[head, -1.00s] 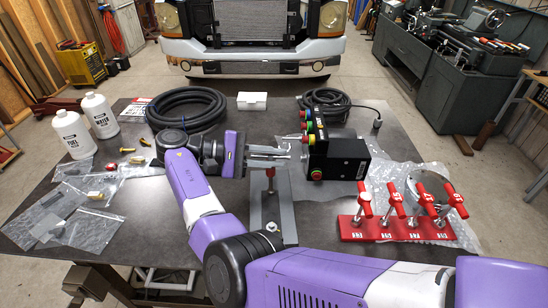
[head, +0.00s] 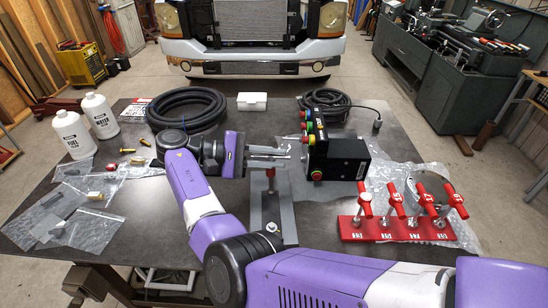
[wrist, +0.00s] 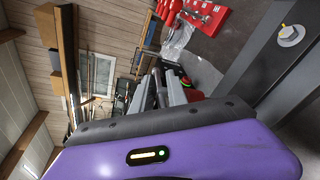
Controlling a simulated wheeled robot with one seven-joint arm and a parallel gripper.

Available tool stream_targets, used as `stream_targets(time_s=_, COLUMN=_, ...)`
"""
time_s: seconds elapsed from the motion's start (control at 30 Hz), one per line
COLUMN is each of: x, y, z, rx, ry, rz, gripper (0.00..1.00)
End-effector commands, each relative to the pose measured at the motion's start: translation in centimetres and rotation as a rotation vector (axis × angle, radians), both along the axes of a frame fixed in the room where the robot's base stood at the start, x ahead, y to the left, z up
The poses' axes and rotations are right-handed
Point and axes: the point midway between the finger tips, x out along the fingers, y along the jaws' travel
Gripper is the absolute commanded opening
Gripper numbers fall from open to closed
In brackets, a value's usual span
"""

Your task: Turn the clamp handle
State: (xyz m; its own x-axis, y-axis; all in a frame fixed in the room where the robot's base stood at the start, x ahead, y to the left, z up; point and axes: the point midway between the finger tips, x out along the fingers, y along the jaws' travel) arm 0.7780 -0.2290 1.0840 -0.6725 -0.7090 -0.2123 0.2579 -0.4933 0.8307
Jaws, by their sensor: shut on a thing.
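The clamp (head: 272,213) is a grey metal plate with an upright red part, at the front middle of the dark table in the head view. The red clamp handle (head: 270,174) shows just below the jaws; its upper end is hidden by them. My gripper (head: 277,158) reaches in from the left, level, and is shut on the handle. In the wrist view my gripper's fingers (wrist: 160,90) point away, with a red piece of the handle (wrist: 192,95) beside them. The grip itself is partly hidden there.
A black control box (head: 345,158) with coloured buttons stands close to the right of the jaws. A red rack (head: 395,229) with several red-handled tools is further right. A coiled hose (head: 188,108), white bottles (head: 73,134) and plastic bags lie behind and to the left.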

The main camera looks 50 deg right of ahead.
Motion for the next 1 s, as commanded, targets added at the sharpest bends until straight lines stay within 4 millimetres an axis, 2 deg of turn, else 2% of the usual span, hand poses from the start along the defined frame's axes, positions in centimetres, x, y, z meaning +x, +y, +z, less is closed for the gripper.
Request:
stream_targets(time_s=0.17, x=0.1, y=-0.2, z=0.5, rx=-0.01, ry=-0.006, rz=0.002, gripper=0.0)
stream_targets(time_s=0.2, x=0.1, y=-0.2, z=0.5, rx=-0.01, ry=-0.006, rz=0.002, gripper=0.25)
stream_targets(time_s=0.27, x=0.1, y=-0.2, z=0.5, rx=-0.008, ry=-0.005, rz=0.002, gripper=0.33)
stream_targets(time_s=0.67, x=0.3, y=0.2, z=0.2, rx=-0.002, ry=-0.003, rz=0.002, gripper=0.33)
stream_targets(time_s=1.0, x=3.2, y=3.1, z=0.8, rx=0.001, ry=-0.003, rz=0.0, gripper=0.33)
